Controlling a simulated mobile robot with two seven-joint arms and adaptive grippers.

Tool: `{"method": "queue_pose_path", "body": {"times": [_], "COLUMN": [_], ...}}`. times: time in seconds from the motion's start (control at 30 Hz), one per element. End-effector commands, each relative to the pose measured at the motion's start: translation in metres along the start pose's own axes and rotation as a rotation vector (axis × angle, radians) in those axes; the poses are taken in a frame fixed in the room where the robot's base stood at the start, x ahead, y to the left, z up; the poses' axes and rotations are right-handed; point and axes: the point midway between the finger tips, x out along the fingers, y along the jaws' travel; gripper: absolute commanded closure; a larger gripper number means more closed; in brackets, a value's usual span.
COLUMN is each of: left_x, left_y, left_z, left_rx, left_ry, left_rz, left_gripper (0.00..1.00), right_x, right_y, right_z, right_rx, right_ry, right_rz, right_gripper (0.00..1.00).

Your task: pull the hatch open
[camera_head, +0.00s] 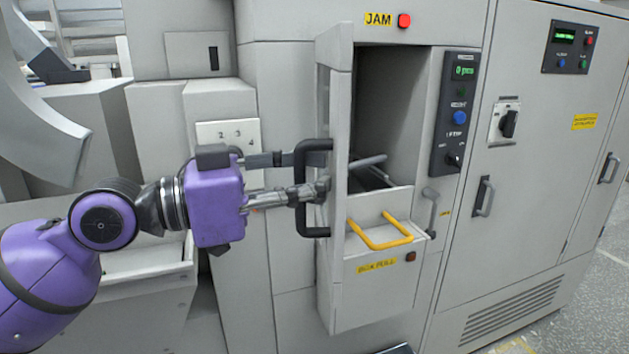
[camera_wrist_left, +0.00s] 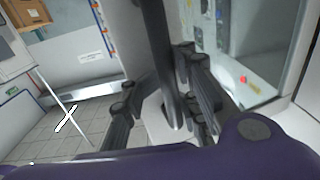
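The hatch (camera_head: 338,110) is a tall, light grey door. It stands swung out from the machine front, and the dark cavity (camera_head: 392,110) behind it shows. A black bracket-shaped handle (camera_head: 301,215) is on the hatch's left side. My left gripper (camera_head: 306,173) is at this handle, with one finger on each side of its bar. The fingers look spread wider than the bar. In the left wrist view the dark handle bar (camera_wrist_left: 160,50) runs between the fingers; whether either finger touches it is hard to tell. My right gripper is not in view.
A yellow handle (camera_head: 383,243) is on the box front below the cavity. A control panel (camera_head: 455,112) and a JAM label (camera_head: 379,19) are on the machine. Grey cabinets (camera_head: 545,120) stand at right. Floor (camera_head: 600,285) shows at the lower right.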

Motion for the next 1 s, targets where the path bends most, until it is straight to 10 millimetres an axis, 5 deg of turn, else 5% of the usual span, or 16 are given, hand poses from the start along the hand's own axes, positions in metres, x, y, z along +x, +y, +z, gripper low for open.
{"method": "queue_pose_path", "body": {"times": [0.23, 0.7, 1.0], "left_x": [-0.013, -0.099, -0.121], "left_y": [-0.002, 0.001, 0.001], "left_z": [-0.001, 0.000, 0.000], "left_rx": [0.000, -0.002, 0.000], "left_ry": [0.001, 0.001, 0.000], "left_rz": [-0.005, -0.003, 0.000], "left_gripper": [0.80, 0.80, 0.80], "right_x": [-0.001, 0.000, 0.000], "right_y": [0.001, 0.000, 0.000], "right_z": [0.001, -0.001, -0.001], "right_rx": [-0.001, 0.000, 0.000], "right_ry": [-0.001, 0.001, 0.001], "right_rz": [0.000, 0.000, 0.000], "right_gripper": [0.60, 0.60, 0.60]}}
